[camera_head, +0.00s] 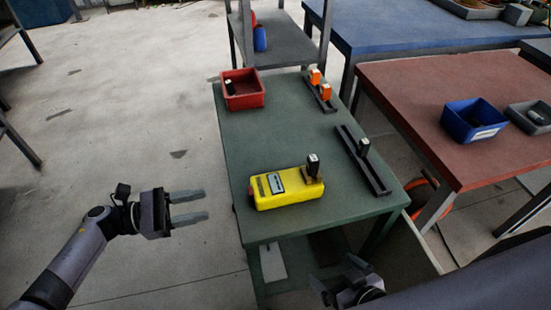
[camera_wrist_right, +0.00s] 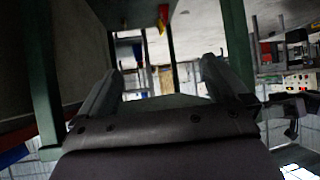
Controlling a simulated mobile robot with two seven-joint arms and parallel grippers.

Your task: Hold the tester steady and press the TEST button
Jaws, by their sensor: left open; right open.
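The yellow tester (camera_head: 285,190) lies on the green table (camera_head: 290,130) near its front edge. It has a small grey display and a dark upright part with a white top (camera_head: 313,167) at its right end. I cannot make out the TEST button. My left gripper (camera_head: 204,206) is open and empty, left of the table and apart from the tester. My right gripper (camera_head: 347,284) is at the bottom of the head view, in front of the table and below its top. In the right wrist view its two fingers (camera_wrist_right: 155,88) are spread with nothing between them.
A red bin (camera_head: 243,90) with a dark item stands at the table's back left. Two dark rails, one with orange-topped pieces (camera_head: 316,77) and one with a dark block (camera_head: 363,148), lie along the right side. A red-topped table (camera_head: 440,90) holding a blue bin (camera_head: 474,119) stands at right.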

